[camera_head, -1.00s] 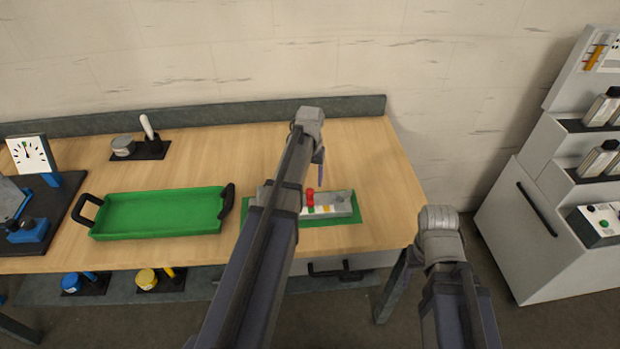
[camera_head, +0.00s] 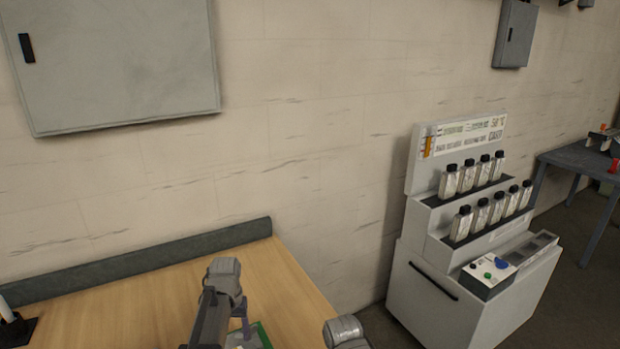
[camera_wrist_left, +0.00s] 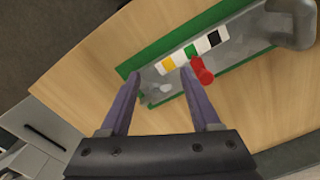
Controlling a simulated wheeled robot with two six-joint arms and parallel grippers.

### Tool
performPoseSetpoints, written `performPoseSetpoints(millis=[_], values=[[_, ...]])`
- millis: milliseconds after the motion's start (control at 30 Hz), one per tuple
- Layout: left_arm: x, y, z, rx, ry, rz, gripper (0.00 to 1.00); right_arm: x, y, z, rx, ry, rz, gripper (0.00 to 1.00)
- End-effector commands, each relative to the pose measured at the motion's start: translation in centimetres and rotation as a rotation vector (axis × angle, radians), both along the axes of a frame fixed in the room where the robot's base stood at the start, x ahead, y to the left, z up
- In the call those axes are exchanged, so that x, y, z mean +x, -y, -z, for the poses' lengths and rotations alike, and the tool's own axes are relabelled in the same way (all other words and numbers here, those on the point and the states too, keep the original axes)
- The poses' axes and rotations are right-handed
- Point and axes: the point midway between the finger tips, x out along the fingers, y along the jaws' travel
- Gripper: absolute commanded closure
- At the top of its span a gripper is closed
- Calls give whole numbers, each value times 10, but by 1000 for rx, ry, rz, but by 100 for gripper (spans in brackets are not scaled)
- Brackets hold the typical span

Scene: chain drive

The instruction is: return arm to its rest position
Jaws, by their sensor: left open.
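My left arm shows at the bottom of the head view, its grey joint above the bench. Part of my left gripper (camera_head: 245,328) shows there, pointing down near the bench's right end. In the left wrist view, the two purple fingers of the left gripper (camera_wrist_left: 160,75) are apart with nothing held between them.
The wooden bench (camera_head: 150,300) has a dark back rail (camera_head: 150,262) against the wall. Right of it stands a white stepped cabinet (camera_head: 430,295) with several bottles and a button box (camera_head: 490,275). A grey wall box (camera_head: 115,65) hangs above. A dark table (camera_head: 580,160) is at far right.

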Motion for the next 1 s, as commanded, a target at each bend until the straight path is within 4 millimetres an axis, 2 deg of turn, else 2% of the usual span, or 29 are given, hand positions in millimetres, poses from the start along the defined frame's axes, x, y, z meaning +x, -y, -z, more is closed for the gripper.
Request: performPoseSetpoints(millis=[33,100,200,300,400,500,600,1000], values=[[-26,35,9,9,-6,62,37,0,0,9,0,0,0,39],[-52,71,14,21,-14,137,37,0,0,15,0,0,0,39],[-87,113,21,39,-24,236,37,0,0,22,0,0,0,39],[-119,143,26,54,-29,318,37,0,0,27,0,0,1,39],[-142,162,30,67,-33,378,37,0,0,31,0,0,1,39],[-155,172,31,75,-35,413,37,0,0,33,0,0,1,39],[-161,176,32,78,-36,428,37,0,0,33,0,0,1,39],[-160,177,31,78,-36,429,37,0,0,33,0,0,1,39]])
